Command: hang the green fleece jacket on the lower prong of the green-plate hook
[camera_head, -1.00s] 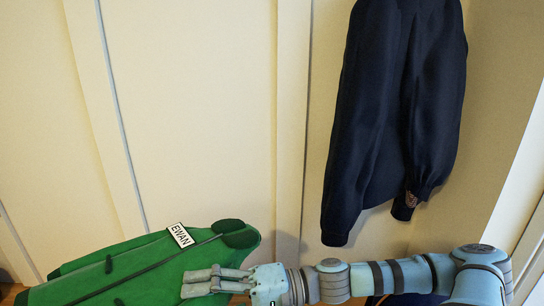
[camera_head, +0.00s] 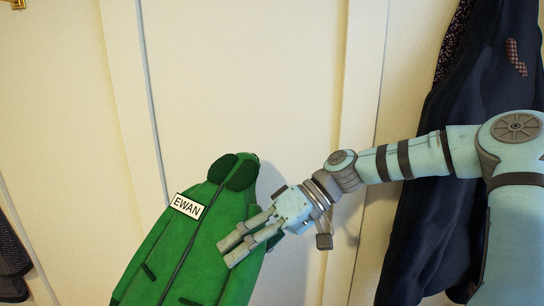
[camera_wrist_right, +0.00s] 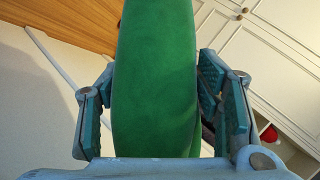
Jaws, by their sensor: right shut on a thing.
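The green fleece jacket (camera_head: 190,240) hangs tilted in front of the cream panelled wall in the head view, with its dark green collar up and a white EWAN label (camera_head: 187,206) on it. My right gripper (camera_head: 227,252) is shut on the jacket's right side, below the collar. In the right wrist view the green cloth (camera_wrist_right: 155,80) runs between the two finger pads. The jacket's lower end is cut off by the frame. The green-plate hook cannot be made out. My left gripper is not in view.
A dark navy jacket (camera_head: 430,190) hangs at the right, partly behind my right arm. Another dark garment (camera_head: 12,262) shows at the left edge. A small brass-coloured piece (camera_head: 18,4) is at the top left corner. The wall above the green jacket is bare.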

